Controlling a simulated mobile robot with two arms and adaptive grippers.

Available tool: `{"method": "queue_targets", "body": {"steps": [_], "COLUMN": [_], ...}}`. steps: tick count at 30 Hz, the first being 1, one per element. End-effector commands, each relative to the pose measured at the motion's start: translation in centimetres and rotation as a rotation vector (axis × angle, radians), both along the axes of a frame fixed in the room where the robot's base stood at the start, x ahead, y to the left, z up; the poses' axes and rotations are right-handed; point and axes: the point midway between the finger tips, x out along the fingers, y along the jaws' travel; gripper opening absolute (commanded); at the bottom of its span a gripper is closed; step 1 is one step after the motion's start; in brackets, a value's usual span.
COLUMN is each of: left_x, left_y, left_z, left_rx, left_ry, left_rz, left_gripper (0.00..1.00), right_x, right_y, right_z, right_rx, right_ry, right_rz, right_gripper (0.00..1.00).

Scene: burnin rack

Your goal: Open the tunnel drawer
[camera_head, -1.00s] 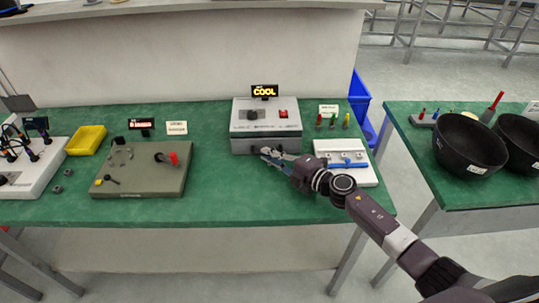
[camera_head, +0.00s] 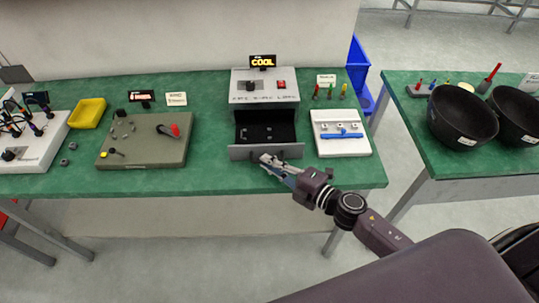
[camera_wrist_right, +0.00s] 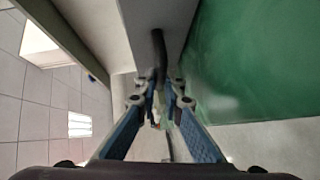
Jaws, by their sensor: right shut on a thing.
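The tunnel drawer (camera_head: 240,152) is pulled out toward me from the grey box (camera_head: 264,88) on the green table. Its dark interior shows a few small light parts. The box carries a lit "COOL" display (camera_head: 263,62). My right gripper (camera_head: 266,160) is at the drawer's front panel, shut on the drawer handle. In the right wrist view the fingers (camera_wrist_right: 163,98) close around the dark handle bar (camera_wrist_right: 159,55) beside the grey front panel. My left gripper is out of view.
A white tray with a blue piece (camera_head: 341,143) sits to the right of the drawer. A grey-green panel (camera_head: 145,152) with a red lever lies to the left. Black bowls (camera_head: 462,117) stand on the right table. The table between panel and drawer is clear.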

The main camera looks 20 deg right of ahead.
Motion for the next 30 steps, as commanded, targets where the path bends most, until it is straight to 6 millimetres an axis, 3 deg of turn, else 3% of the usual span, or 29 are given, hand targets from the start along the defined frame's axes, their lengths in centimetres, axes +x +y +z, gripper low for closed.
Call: {"method": "queue_targets", "body": {"steps": [8,9,14,23,30], "left_x": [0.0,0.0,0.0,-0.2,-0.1], "left_y": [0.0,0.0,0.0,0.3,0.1], "left_z": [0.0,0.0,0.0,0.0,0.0], "left_rx": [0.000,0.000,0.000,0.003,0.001], "left_ry": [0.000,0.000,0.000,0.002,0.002], "left_rz": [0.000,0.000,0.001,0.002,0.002], "left_gripper": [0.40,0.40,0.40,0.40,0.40], "right_x": [0.0,0.0,0.0,-0.1,-2.3], "right_y": [0.0,0.0,0.0,-0.1,-1.2], "right_z": [0.0,0.0,0.0,0.0,0.3], "right_rx": [-0.001,-0.001,0.000,0.000,0.001], "right_ry": [0.001,0.001,0.000,0.000,0.003], "right_rz": [-0.001,-0.001,-0.001,0.000,-0.001], "right_gripper": [0.00,0.10,0.26,0.26,0.26]}}
